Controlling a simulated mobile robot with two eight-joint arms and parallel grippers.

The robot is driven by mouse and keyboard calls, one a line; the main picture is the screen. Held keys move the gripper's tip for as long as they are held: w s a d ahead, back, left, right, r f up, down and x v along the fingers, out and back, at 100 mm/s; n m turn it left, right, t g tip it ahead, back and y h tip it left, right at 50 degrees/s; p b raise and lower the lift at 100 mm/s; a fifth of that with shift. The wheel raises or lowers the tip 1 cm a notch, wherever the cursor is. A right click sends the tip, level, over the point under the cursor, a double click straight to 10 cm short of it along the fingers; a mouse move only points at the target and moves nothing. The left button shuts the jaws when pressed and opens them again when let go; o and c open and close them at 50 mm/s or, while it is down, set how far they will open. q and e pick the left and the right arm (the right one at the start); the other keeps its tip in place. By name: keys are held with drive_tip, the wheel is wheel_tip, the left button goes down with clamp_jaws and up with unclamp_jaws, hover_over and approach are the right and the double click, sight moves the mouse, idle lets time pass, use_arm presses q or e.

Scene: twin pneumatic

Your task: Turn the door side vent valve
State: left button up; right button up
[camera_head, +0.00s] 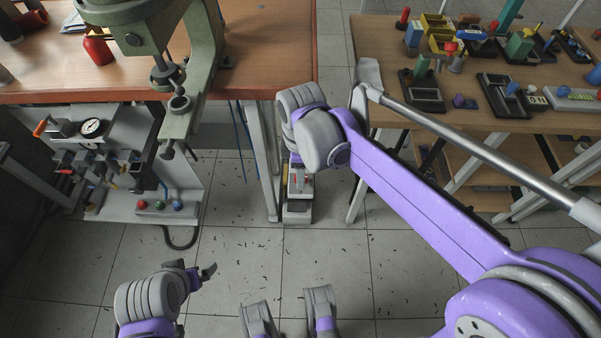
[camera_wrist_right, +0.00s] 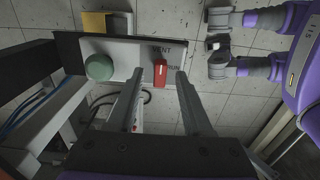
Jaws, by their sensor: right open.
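The vent valve's red handle (camera_wrist_right: 160,73) is on a pale panel (camera_wrist_right: 125,58) in the right wrist view. My left gripper (camera_head: 197,272) is at lower left, away from both.
A green round button (camera_wrist_right: 99,67) and a yellow block (camera_wrist_right: 107,22) are near the handle. Another pneumatic unit (camera_head: 140,207) with a gauge stands under the left table (camera_head: 262,75). The right table (camera_head: 375,40) holds several tools. Open tiled floor lies in front.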

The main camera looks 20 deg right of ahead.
drive_tip(key=shift+f, duration=0.3)
clamp_jaws()
